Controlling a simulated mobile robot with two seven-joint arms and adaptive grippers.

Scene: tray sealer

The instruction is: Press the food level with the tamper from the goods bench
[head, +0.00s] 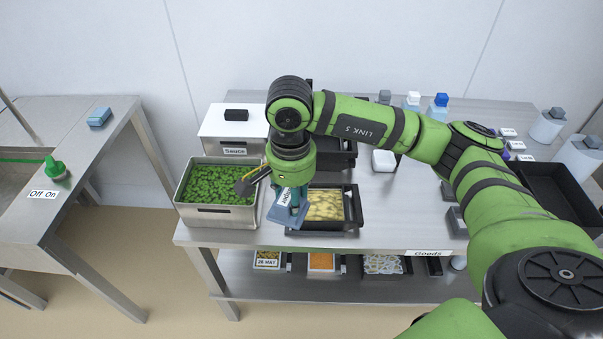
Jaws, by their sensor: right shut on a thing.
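My right gripper (289,186) points down over the goods bench (400,225) and is shut on a blue-grey tamper (274,214). The tamper has a flat plate and a small label, partly hidden by the gripper. It is at the left side of a black tray (356,208) with pale yellow food (326,205). I cannot tell whether the plate touches the tray or the bench. A steel container (220,216) of green food (215,182) stands just left of the tamper. My left gripper is not in view.
A white-lidded container labelled Sauce (235,150) stands behind the green food. A dark handled thing (246,185) shows beside my gripper. A black bin (556,188) stands at the right. Filled trays (320,262) sit on the lower shelf. A steel table (85,130) with a green button (54,167) stands left.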

